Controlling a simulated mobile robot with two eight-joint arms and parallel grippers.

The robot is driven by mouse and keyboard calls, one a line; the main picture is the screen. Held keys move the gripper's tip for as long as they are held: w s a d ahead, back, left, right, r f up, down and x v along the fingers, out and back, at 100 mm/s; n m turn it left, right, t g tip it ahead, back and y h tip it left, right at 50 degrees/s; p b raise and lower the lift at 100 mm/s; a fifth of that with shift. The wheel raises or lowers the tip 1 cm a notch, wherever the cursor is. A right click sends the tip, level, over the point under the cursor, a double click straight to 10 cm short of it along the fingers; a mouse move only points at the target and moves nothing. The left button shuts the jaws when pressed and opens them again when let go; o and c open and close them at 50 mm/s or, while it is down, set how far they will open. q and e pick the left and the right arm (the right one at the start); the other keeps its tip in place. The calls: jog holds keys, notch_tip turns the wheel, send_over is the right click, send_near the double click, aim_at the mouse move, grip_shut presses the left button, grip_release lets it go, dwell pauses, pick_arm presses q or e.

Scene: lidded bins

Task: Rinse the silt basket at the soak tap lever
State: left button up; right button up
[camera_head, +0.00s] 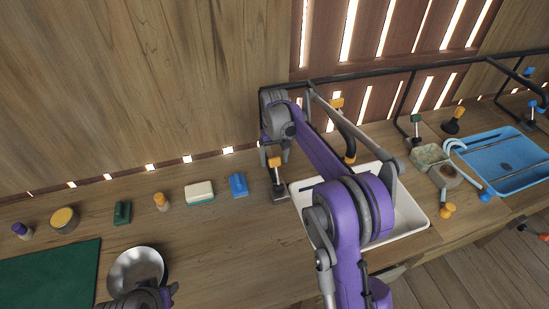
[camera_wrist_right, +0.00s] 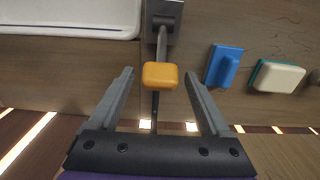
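A lever (camera_head: 279,184) with an orange knob stands on a dark base at the left edge of a white sink (camera_head: 426,213). In the right wrist view, its orange knob (camera_wrist_right: 160,76) lies between the two spread fingers of my right gripper (camera_wrist_right: 159,73), with gaps on both sides. In the head view, my right gripper (camera_head: 276,152) reaches down over the lever. A round metal bowl (camera_head: 136,268) is at the lower left; I cannot tell if it is the silt basket. My left gripper (camera_head: 148,297) is at its near edge, its fingers mostly cut off.
A blue brush (camera_head: 238,185), a sponge (camera_head: 199,192), a green block (camera_head: 122,213) and small jars line the counter's back. A green mat (camera_head: 50,277) lies left. A blue sink (camera_head: 510,158) and more levers are at right. A black pipe (camera_head: 430,68) runs along the wall.

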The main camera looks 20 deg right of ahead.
grip_shut()
dwell(0.3)
jog(key=shift+s+r+t+b, duration=0.15)
jog(key=shift+s+t+b, duration=0.25)
jog(key=shift+s+t, duration=0.15)
jog(key=shift+s+r, duration=0.15)
jog(key=shift+s, duration=0.1)
jog(key=shift+s+r, duration=0.15)
jog(key=shift+s, duration=0.2)
